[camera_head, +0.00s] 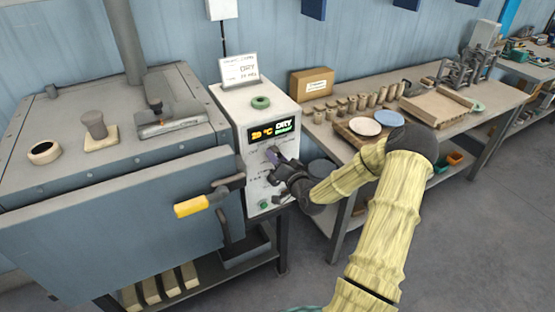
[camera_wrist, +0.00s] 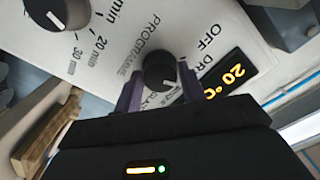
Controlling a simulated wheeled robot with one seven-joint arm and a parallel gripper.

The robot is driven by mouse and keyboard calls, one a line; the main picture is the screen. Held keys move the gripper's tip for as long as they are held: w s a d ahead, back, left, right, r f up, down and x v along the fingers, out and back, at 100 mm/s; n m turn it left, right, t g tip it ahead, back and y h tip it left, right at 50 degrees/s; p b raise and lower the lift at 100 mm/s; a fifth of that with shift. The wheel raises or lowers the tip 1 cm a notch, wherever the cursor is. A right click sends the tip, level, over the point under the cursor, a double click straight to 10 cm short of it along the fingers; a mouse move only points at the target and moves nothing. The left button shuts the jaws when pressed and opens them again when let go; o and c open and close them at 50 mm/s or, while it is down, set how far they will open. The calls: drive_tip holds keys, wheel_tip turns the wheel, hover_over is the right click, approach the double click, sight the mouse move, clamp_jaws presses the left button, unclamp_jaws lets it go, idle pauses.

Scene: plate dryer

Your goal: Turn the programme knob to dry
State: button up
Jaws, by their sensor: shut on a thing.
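In the head view my gripper (camera_head: 275,160) reaches the front of the control box (camera_head: 236,110), and the knob is hidden.
A second black knob (camera_wrist: 58,12) with minute marks is at upper left in the wrist view. A yellow-ended handle (camera_head: 192,206) sticks out from the dryer's front, left of my gripper. A workbench (camera_head: 330,140) with plates and cups stands to the right.

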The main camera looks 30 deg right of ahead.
idle(0.3)
drive_tip(key=o, duration=1)
drive_tip(key=shift+c, duration=0.2)
drive_tip(key=shift+s, duration=0.1)
drive_tip(key=s+p, duration=0.3)
drive_tip(key=s, duration=1.4)
drive_tip(key=shift+d, duration=0.35)
drive_tip(key=shift+s, duration=0.1)
